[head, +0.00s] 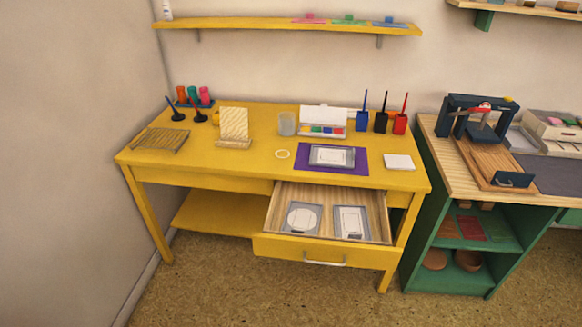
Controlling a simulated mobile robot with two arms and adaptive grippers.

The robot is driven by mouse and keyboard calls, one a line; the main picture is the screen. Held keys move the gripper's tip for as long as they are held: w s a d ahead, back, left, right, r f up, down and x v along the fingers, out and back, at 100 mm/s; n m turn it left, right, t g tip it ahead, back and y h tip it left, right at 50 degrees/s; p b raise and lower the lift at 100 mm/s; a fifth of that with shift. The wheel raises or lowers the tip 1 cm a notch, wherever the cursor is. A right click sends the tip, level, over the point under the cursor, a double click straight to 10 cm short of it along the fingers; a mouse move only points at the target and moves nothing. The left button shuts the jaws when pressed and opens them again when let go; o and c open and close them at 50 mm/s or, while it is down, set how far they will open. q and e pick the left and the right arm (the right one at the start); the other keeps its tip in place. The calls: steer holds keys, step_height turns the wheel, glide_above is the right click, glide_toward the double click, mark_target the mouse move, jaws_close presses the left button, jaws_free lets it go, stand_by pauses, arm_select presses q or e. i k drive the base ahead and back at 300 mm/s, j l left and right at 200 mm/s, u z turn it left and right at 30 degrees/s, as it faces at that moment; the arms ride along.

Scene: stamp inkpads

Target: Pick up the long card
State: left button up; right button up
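No card is clearly marked out as the long card. An upright cream card with a striped pattern (234,121) stands in a small holder (233,144) on the yellow desk (240,166). A white card or stack of cards (398,162) lies flat near the desk's right end. A pale card or plate (332,156) in a grey frame lies on a purple mat (361,159). Neither of my grippers is in view.
The desk's drawer (308,248) stands open with two grey-framed pieces, one round (302,218) and one rectangular (351,222). A slatted rack (160,140), a paint box (323,128) and several brush pots are on top. A green bench (414,245) with a press (475,117) adjoins on the right.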

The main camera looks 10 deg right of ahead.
mark_target(351, 222)
steer(key=z, duration=0.85)
